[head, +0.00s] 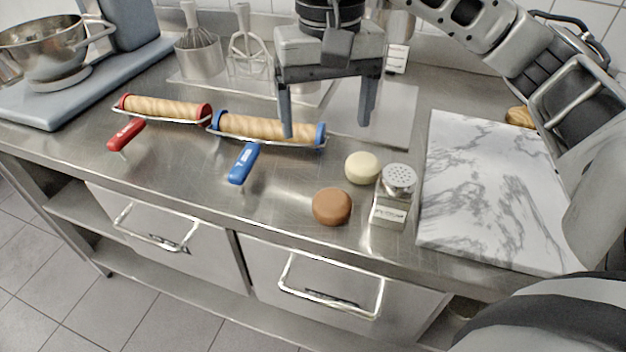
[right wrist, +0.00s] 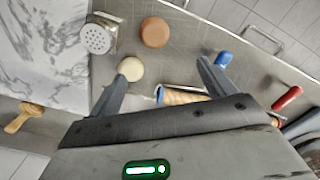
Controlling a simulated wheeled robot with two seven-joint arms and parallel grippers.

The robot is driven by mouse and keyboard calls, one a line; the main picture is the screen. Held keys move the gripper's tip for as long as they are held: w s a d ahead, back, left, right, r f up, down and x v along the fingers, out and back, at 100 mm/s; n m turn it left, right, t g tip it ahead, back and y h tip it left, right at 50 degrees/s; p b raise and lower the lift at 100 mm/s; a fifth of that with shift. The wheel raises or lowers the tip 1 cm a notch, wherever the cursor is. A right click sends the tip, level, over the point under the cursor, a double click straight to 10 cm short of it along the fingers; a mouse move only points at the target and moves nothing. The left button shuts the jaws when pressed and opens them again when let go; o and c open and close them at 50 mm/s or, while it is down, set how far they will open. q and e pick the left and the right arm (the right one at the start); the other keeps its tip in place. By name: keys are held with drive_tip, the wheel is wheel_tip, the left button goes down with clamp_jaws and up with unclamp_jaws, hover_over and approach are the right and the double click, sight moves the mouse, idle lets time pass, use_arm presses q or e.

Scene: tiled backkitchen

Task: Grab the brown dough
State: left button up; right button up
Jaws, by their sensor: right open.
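The brown dough (head: 332,206) is a small round disc lying on the steel counter near its front edge. It also shows in the right wrist view (right wrist: 155,32), beyond the fingertips. A cream dough (head: 362,167) lies just behind it to the right, and shows in the right wrist view (right wrist: 131,69) nearer the fingers. My right gripper (head: 327,130) is open and empty, pointing down above the counter, behind and apart from the brown dough. Its fingers (right wrist: 162,78) frame the view in the right wrist camera. My left gripper is not in view.
A metal shaker (head: 392,197) stands close right of the doughs, beside a marble board (head: 490,190). A blue-handled roller (head: 268,128) and a red-handled roller (head: 162,108) lie to the left. Counter left of the brown dough is clear.

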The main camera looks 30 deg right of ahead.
wheel_tip(320, 180, down, 4)
drive_tip(key=s, duration=0.1)
hover_over(332, 210)
drive_tip(key=f, duration=0.5)
drive_tip(key=shift+w+a+f, duration=0.1)
drive_tip(key=shift+w+a, duration=0.15)
drive_tip(key=shift+a, duration=0.05)
drive_tip(key=shift+s+d+f+p, duration=0.15)
drive_tip(key=shift+f+p, duration=0.25)
drive_tip(key=shift+f, duration=1.05)
drive_tip(key=shift+s+d+f+p, duration=0.1)
drive_tip(key=shift+f+p, duration=0.3)
drive_tip(key=shift+f, duration=1)
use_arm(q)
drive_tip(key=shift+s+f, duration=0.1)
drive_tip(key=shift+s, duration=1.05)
use_arm(e)
drive_tip(key=c, duration=1.1)
